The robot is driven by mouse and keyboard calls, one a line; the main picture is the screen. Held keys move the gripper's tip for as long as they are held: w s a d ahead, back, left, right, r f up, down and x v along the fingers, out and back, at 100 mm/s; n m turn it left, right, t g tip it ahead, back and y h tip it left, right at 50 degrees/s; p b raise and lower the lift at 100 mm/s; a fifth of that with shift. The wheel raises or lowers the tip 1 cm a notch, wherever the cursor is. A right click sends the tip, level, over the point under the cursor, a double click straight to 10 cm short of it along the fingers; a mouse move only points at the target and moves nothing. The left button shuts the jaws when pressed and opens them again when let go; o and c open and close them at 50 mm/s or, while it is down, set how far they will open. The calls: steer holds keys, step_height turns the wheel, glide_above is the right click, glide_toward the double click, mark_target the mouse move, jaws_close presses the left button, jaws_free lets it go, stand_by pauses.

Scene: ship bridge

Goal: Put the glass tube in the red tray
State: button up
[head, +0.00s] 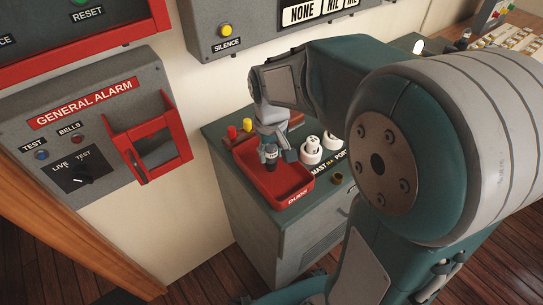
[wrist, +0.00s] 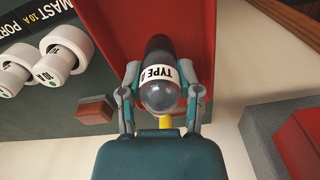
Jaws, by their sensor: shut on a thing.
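The glass tube (wrist: 160,85) has a clear rounded end, a white band with black "TYPE" lettering and a dark body. My gripper (wrist: 162,80) is shut on it, with one finger on each side. The red tray (wrist: 110,20) lies behind the tube in the wrist view. In the head view the tray (head: 293,198), marked "DUDS", sits on the grey-green cabinet top. My gripper (head: 270,152) is over the inside of the tray there, pointing down, with the dark end of the tube below it. I cannot tell whether the tube touches the tray floor.
White round fuse holders (head: 311,150) labelled "MAST" and "PORT" stand right of the tray. The general alarm box (head: 85,120) hangs on the wall.

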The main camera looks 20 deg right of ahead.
steer(key=shift+d+f, duration=0.1)
steer(key=shift+f, duration=0.85)
steer(key=o, duration=1.1)
steer(key=shift+f, duration=0.1)
step_height(320, 180, up, 12)
steer(key=shift+f, duration=0.25)
steer(key=shift+s+r, duration=0.25)
steer(key=shift+r, duration=0.2)
steer(key=s+t, duration=0.2)
steer(key=s, duration=0.2)
steer(key=s+m+t, duration=0.1)
steer(key=s, duration=0.4)
steer(key=s+t, duration=0.2)
steer(key=s, duration=0.3)
steer(key=shift+f+t, duration=0.15)
steer(key=shift+t, duration=0.15)
